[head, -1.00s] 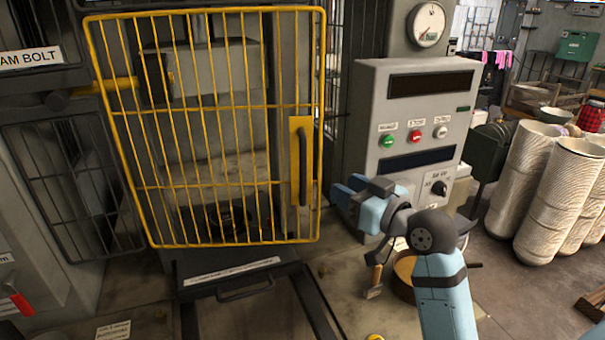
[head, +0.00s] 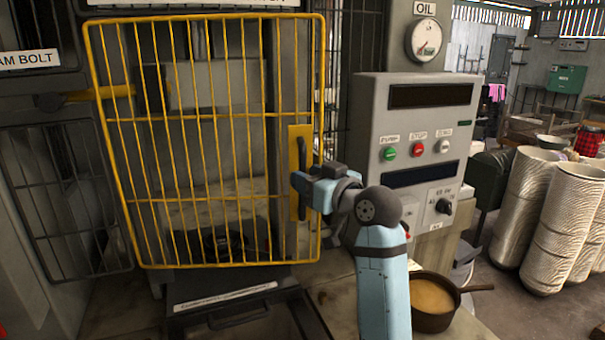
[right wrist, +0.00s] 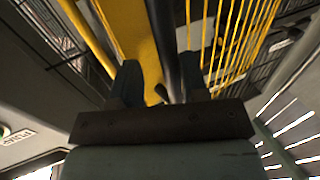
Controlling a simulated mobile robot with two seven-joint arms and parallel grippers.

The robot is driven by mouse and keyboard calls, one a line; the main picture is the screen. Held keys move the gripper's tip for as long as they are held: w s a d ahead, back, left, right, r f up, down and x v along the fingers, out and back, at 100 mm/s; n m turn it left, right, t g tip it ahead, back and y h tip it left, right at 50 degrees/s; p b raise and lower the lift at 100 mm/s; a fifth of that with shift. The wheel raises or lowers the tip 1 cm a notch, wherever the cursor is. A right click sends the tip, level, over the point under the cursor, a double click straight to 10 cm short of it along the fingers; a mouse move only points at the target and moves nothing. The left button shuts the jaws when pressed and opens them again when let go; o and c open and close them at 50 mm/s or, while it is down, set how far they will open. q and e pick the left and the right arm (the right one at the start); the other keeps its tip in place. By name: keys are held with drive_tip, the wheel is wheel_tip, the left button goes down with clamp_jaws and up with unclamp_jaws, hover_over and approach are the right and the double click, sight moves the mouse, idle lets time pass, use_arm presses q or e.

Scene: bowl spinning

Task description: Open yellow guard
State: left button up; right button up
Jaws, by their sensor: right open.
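The yellow guard (head: 212,204) is a barred door, closed across the front of the machine in the head view. Its dark upright handle (head: 302,160) sits on a yellow plate at the guard's right side. My right gripper (head: 297,182) is at the lower part of that handle. In the right wrist view the dark handle bar (right wrist: 166,45) runs between the two open fingers (right wrist: 160,88); I cannot tell whether they touch it. My left gripper is not in view.
The grey control panel (head: 418,125) with several buttons stands just right of my right arm. A brown pan (head: 432,318) of orange liquid sits low beside the arm. Tall pale stacks (head: 560,215) stand on the floor at right. A drawer-like ledge (head: 235,305) lies below the guard.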

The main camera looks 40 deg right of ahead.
drive_tip(key=shift+w, duration=0.8)
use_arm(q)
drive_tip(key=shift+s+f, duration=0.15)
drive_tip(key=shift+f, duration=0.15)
use_arm(e)
drive_tip(key=shift+w+a, duration=0.1)
drive_tip(key=shift+w, duration=0.05)
drive_tip(key=shift+w+a, duration=0.1)
clamp_jaws()
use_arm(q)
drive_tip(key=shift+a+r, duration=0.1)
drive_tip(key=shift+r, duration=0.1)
